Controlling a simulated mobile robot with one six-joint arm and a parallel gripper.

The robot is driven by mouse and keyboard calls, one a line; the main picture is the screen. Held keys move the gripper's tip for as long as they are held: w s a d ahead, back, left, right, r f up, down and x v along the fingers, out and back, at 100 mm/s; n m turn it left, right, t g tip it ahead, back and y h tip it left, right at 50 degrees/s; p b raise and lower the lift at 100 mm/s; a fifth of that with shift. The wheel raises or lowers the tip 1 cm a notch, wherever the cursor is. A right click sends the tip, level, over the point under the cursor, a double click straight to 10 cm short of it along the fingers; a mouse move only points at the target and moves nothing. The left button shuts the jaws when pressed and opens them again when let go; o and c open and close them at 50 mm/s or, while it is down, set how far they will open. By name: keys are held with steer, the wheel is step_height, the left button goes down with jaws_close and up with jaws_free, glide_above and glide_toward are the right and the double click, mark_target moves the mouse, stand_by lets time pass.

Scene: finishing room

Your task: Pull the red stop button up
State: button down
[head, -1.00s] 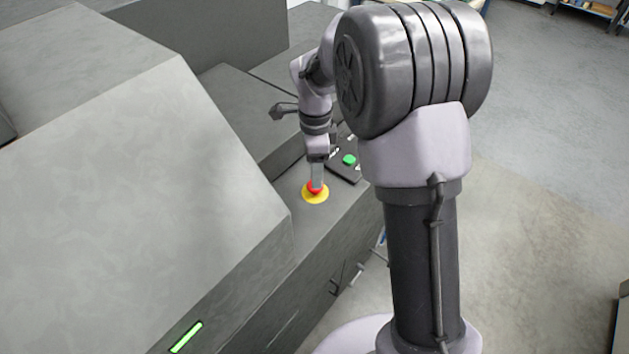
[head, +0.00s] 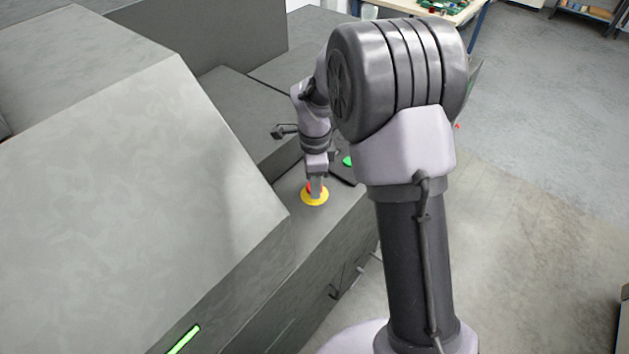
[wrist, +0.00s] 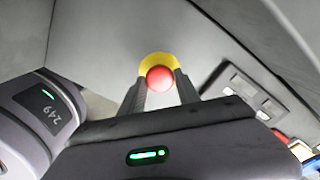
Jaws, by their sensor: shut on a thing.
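The red stop button (head: 311,187) sits on a round yellow base (head: 315,199) on the grey machine's ledge. In the wrist view the red button (wrist: 160,78) lies between my two finger tips, with the yellow ring (wrist: 156,58) showing behind it. My gripper (head: 316,188) points down at the button and is shut on it, one finger on each side. It also shows in the wrist view (wrist: 159,80). The fingers hide part of the button in the head view. I cannot tell how high the button stands above its base.
A dark panel with a green button (head: 348,161) lies just behind my gripper. The machine's sloping grey housing (head: 150,170) rises to the left. A workbench with a green circuit board (head: 447,5) stands at the back. Open floor (head: 540,170) lies to the right.

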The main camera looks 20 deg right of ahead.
steer(key=shift+r, duration=0.75)
steer(key=c, duration=0.9)
jaws_free()
steer(key=shift+o, duration=0.2)
step_height(320, 180, up, 17)
steer(key=p, duration=0.4)
steer(key=shift+r, duration=0.2)
